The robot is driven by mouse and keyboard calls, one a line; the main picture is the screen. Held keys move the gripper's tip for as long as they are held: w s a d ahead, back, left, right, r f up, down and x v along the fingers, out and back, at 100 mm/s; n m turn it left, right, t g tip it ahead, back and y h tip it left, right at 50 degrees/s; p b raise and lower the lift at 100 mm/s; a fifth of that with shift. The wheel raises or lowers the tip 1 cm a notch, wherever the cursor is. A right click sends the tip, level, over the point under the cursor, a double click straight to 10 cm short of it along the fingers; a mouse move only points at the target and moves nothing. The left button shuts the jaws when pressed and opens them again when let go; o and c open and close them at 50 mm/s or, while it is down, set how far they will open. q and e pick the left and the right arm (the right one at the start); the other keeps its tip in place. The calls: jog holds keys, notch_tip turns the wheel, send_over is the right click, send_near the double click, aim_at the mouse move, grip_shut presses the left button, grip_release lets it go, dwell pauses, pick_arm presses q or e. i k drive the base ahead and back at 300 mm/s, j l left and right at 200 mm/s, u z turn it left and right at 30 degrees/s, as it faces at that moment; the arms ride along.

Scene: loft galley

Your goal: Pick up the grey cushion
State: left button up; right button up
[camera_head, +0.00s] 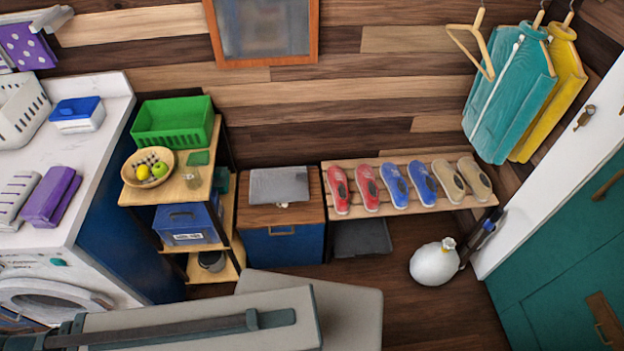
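A grey, flat, cushion-like thing (279,184) lies on the wooden lid of a blue chest (282,246) against the back wall. A small pale bit shows at its front edge, too small to make out. Neither of my grippers is in view, and nothing touches the grey cushion.
A slatted bench (438,203) with several shoes stands right of the chest, a dark grey thing (362,238) under it. A shelf with a green basket (174,122) stands left. A white sack (434,263) sits on the floor. My grey body parts cover the lower left.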

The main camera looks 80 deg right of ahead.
aim_at(285, 185)
jog(key=z, duration=1.95)
jog(key=k+z, duration=0.1)
jog(key=z, duration=0.2)
jog(key=k+j+z, duration=0.1)
jog(key=z, duration=0.15)
jog(key=k, duration=0.95)
jog(key=i+z, duration=0.3)
jog(key=i, duration=0.45)
jog(key=i+z, duration=0.25)
jog(key=i, duration=0.45)
